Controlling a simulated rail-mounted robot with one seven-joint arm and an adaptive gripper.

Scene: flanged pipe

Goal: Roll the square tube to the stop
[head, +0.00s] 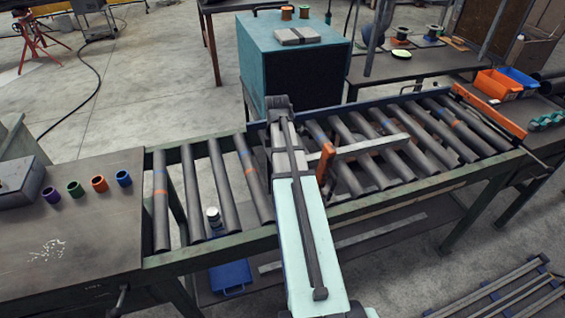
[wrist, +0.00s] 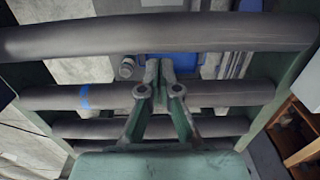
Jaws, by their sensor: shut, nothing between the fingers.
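The square tube (head: 375,145) is a light grey bar lying lengthwise across the rollers, just right of my arm in the head view. An orange piece (head: 325,162) shows at its near left end, beside my arm. The stop looks to be the orange bar (head: 490,110) across the conveyor's right end, with several rollers between it and the tube. My gripper (wrist: 165,68) is shut and empty, over the rollers in the wrist view. My arm hides it in the head view. No tube shows in the wrist view.
Dark rollers (head: 226,182) run between green side rails, with gaps between them. A teal cabinet (head: 292,60) stands behind the conveyor. A table (head: 75,250) with several coloured rings adjoins its left end.

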